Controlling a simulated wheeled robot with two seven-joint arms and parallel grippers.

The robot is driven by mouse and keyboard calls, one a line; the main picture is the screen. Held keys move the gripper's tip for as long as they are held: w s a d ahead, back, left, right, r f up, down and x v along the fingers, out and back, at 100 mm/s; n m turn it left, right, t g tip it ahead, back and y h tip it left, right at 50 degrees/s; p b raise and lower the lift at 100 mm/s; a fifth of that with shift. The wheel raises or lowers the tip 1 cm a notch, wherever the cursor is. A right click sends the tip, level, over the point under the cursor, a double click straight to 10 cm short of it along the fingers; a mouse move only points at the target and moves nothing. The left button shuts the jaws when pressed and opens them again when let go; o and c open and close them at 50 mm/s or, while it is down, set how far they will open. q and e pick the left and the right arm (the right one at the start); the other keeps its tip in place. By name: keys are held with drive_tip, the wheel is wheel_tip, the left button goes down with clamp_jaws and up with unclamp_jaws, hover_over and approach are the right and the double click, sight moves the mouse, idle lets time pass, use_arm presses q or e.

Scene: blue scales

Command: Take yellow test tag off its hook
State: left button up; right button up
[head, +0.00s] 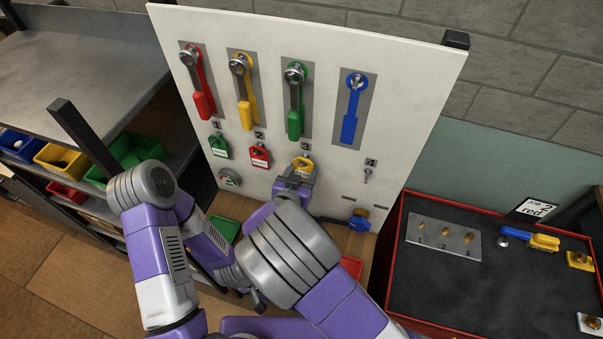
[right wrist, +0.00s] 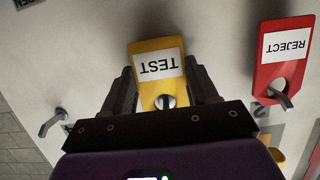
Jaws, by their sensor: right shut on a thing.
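The yellow test tag (head: 303,161) is at the third hook of the white board, below the green lever. In the right wrist view the tag (right wrist: 158,62) appears upside down with a white TEST label. Its hook (right wrist: 165,102) shows in the tag's hole. My right gripper (head: 299,172) is shut on the tag, with one dark finger at each side of it in the right wrist view (right wrist: 162,82). The gripper hides part of the tag in the head view. My left arm comes in from the left, but its gripper cannot be made out.
A red REJECT tag (right wrist: 285,55) hangs beside the yellow one. A green tag (head: 218,147) hangs farther left. The fourth hook (head: 367,175) is bare. Several coloured levers are above. A dark red-edged tray (head: 420,285) stands at the right, and shelves with bins (head: 60,158) at the left.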

drive_tip(key=shift+r+p, duration=0.65)
idle(0.3)
drive_tip(key=shift+s, duration=0.1)
idle(0.4)
drive_tip(key=s+a+p, duration=0.2)
drive_tip(key=s, duration=0.5)
drive_tip(key=shift+s+a+r, duration=0.2)
drive_tip(key=shift+s+a, duration=0.05)
idle(1.2)
